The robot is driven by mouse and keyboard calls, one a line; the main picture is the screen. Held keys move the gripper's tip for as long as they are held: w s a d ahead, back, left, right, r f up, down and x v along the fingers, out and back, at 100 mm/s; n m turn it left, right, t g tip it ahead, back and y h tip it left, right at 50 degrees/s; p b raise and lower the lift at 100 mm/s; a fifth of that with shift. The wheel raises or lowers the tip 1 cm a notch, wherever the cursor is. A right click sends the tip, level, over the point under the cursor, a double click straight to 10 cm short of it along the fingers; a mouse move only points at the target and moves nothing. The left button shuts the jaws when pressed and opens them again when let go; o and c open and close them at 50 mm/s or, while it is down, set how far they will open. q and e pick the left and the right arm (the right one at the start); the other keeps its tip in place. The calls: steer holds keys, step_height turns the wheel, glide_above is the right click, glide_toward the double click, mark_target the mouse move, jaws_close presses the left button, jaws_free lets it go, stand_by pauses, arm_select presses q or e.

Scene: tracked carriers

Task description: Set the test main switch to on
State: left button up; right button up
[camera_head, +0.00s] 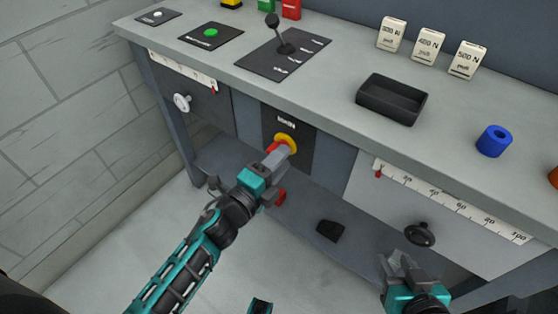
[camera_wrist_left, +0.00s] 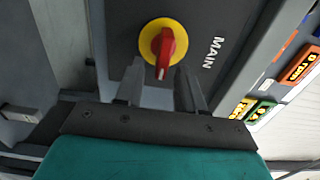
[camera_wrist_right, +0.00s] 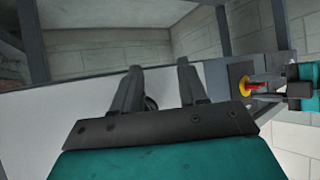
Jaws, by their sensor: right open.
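The main switch is a red handle (camera_wrist_left: 165,50) on a yellow disc (camera_wrist_left: 151,35), on a dark panel marked MAIN. In the head view the yellow disc (camera_head: 287,140) shows on the bench front, with the handle mostly hidden by my gripper. My left gripper (camera_head: 279,152) is right at the switch. In the left wrist view its fingers (camera_wrist_left: 160,72) are apart, one to each side of the handle's lower end; contact cannot be told. No on or off mark is readable. My right gripper (camera_head: 403,262) is open and empty below the right drawer's black knob (camera_head: 420,233).
The bench top (camera_head: 340,70) carries a lever plate (camera_head: 262,58), a black tray (camera_head: 388,105), white weight blocks (camera_head: 428,45) and a blue ring (camera_head: 494,141). A white knob (camera_head: 182,102) sticks out at left. A black object (camera_head: 330,230) lies on the lower shelf.

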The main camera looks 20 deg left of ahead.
arm_select(q)
steer(key=v, duration=1.3)
steer(key=shift+p, duration=0.3)
